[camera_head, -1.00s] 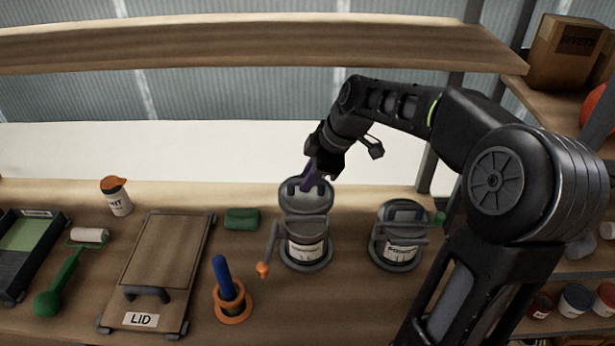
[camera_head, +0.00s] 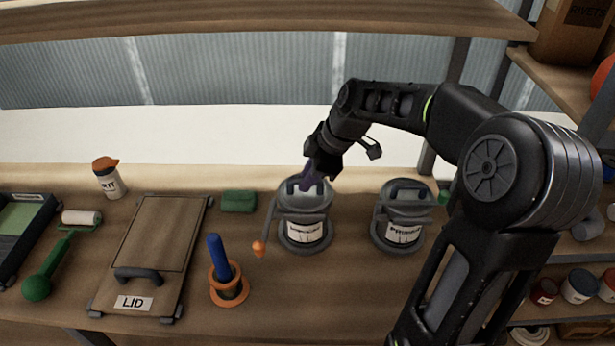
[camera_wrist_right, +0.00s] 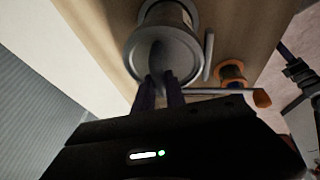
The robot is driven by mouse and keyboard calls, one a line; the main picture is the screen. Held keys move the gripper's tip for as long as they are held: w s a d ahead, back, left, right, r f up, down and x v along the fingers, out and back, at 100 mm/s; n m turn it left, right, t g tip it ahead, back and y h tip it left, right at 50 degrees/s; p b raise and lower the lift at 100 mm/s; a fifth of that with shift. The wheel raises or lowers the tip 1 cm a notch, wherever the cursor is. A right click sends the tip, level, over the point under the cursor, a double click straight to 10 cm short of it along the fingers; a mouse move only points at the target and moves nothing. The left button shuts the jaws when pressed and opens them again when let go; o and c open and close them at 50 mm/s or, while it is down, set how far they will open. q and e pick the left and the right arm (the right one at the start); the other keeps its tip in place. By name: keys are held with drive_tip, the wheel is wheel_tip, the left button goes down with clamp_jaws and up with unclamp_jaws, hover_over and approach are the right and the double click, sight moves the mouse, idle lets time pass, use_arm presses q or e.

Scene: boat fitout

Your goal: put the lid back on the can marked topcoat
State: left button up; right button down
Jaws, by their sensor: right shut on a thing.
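The topcoat can (camera_head: 306,232) stands upright on the bench in the head view, its label small and blurred. A grey lid (camera_head: 319,201) is at the can's mouth. My right gripper (camera_head: 308,184), with purple fingers, is above it and shut on the lid's upper part. In the right wrist view, the fingers (camera_wrist_right: 160,94) reach to the lid (camera_wrist_right: 142,52), and the can (camera_wrist_right: 167,12) is behind it. I cannot tell whether the lid is fully seated.
A second can (camera_head: 403,233), seemingly labelled primer, stands to the right. A blue-handled tool in an orange holder (camera_head: 228,290), a green block (camera_head: 239,202) and a board marked LID (camera_head: 160,235) are to the left.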

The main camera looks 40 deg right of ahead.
drive_tip(key=shift+f+b, duration=0.4)
drive_tip(key=shift+b, duration=0.6)
idle(1.7)
drive_tip(key=c, duration=1.3)
unclamp_jaws()
drive_tip(key=shift+o, duration=0.3)
drive_tip(key=o, duration=0.4)
drive_tip(key=shift+r+p, duration=2.15)
drive_tip(key=shift+r, duration=1.4)
drive_tip(key=shift+c, duration=0.3)
